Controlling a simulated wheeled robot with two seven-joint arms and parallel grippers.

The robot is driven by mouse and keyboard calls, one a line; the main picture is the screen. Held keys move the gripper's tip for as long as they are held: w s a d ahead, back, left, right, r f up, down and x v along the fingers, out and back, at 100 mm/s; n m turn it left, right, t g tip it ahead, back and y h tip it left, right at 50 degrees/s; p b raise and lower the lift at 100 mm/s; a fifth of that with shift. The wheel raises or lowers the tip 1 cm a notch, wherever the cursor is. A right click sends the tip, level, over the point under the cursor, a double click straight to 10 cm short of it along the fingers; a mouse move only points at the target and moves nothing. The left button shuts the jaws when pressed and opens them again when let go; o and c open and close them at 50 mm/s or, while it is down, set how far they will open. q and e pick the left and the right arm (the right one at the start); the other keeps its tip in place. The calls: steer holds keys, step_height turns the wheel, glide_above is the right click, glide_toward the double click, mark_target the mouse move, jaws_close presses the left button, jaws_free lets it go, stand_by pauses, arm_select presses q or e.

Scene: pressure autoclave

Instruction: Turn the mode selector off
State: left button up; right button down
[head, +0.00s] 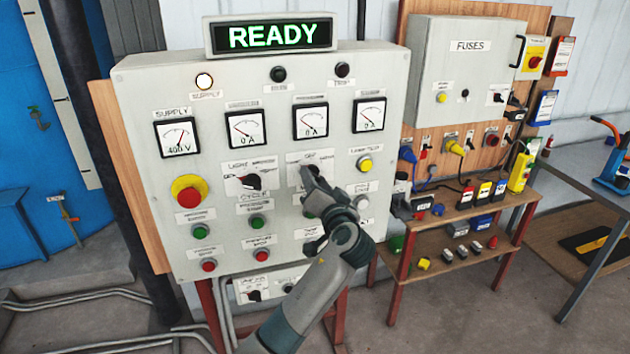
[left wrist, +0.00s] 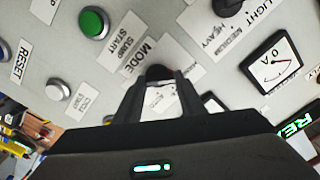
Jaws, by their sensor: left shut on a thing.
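The mode selector is a dark knob (left wrist: 159,72) on the grey control panel (head: 140,90), beside a label reading MODE in the left wrist view. Its label plate (head: 310,157) shows just above my gripper in the head view; the knob itself is mostly hidden there. My left gripper (head: 307,174) reaches up from below to the panel front. In the left wrist view its two fingers (left wrist: 160,82) are shut around the knob, one on each side. The knob's pointer direction cannot be made out. My right gripper is in neither view.
A light selector (head: 248,182) sits left of my gripper, with a red emergency button (head: 188,191) further left. Gauges line the row above. A lit sign (head: 270,37) reads READY. Right of the panel are a fuse box (head: 463,75) and a wooden shelf (head: 425,222) with plugs.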

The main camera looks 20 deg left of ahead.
arm_select(q)
steer(key=shift+m, duration=0.3)
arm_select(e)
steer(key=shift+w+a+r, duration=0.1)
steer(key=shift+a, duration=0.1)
arm_select(q)
steer(key=shift+w+d+r+m+p, duration=0.1)
steer(key=shift+m+p, duration=0.45)
steer(key=shift+m, duration=3.95)
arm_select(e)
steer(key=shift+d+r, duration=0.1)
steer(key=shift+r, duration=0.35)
arm_select(q)
steer(key=o, duration=1.1)
steer(key=shift+c, duration=0.2)
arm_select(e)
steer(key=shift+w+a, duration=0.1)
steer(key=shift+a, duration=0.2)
